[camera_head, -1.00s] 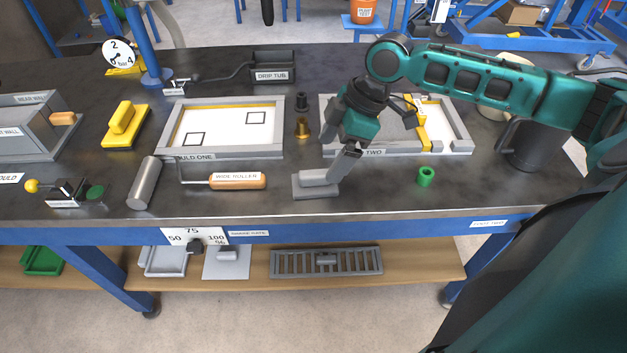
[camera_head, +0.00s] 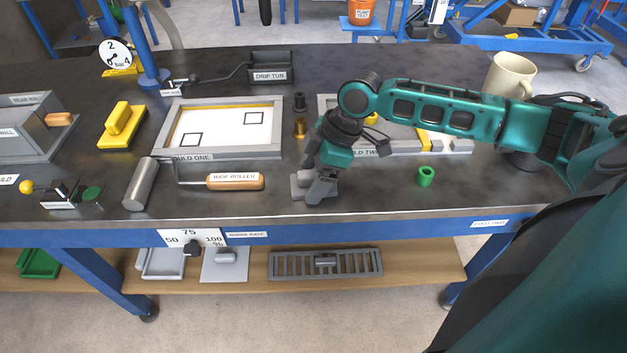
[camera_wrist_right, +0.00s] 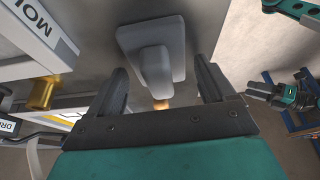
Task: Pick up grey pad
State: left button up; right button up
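The grey pad (camera_head: 299,185) lies on the dark table near its front edge, partly hidden by my right gripper. In the right wrist view the grey pad (camera_wrist_right: 152,38) shows a plate with a raised grey handle. My right gripper (camera_head: 316,196) is over the pad, pointing down. Its fingers (camera_wrist_right: 160,78) are open, one on each side of the handle's near end, with gaps visible. A teal and black part (camera_wrist_right: 285,95) at the right of the wrist view looks like my left gripper; its fingers are too small to judge. The left gripper is not in the head view.
The wide roller (camera_head: 235,181) lies close to the left of the pad. Mould one (camera_head: 222,153), a brass piece (camera_head: 300,128) and mould two (camera_head: 460,146) stand behind. A green ring (camera_head: 425,176) is to the right. The front table strip is clear.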

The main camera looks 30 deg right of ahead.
aim_at(313, 172)
jog(key=c, duration=0.9)
jog(key=shift+r, duration=0.1)
notch_tip(313, 172, up, 20)
jog(key=p, duration=0.3)
jog(key=o, duration=0.5)
jog(key=c, duration=0.4)
